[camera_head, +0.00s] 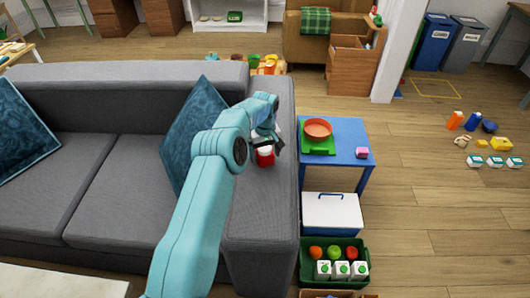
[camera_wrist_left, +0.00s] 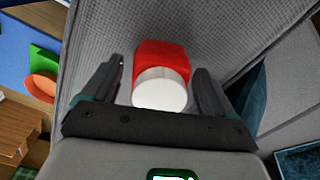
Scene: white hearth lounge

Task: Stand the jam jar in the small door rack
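A red jar with a white lid, which looks like the jam jar (camera_head: 264,158), is at the right armrest of the grey sofa (camera_head: 262,205). In the left wrist view the jar (camera_wrist_left: 160,68) lies between the two fingers of my left gripper (camera_wrist_left: 155,88), with a gap on both sides. My left gripper (camera_head: 272,145) is open at the jar, and my arm partly covers the view there. I cannot tell whether a finger touches the jar. My right gripper is not in view. I see no small door rack in either view.
Right of the armrest stands a blue table (camera_head: 345,130) with a terracotta bowl (camera_head: 317,128) on a green block and a pink item. In front are a white box (camera_head: 331,214) and a green crate (camera_head: 307,262) of fruit and cartons. Wooden floor (camera_head: 420,200) is open further right.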

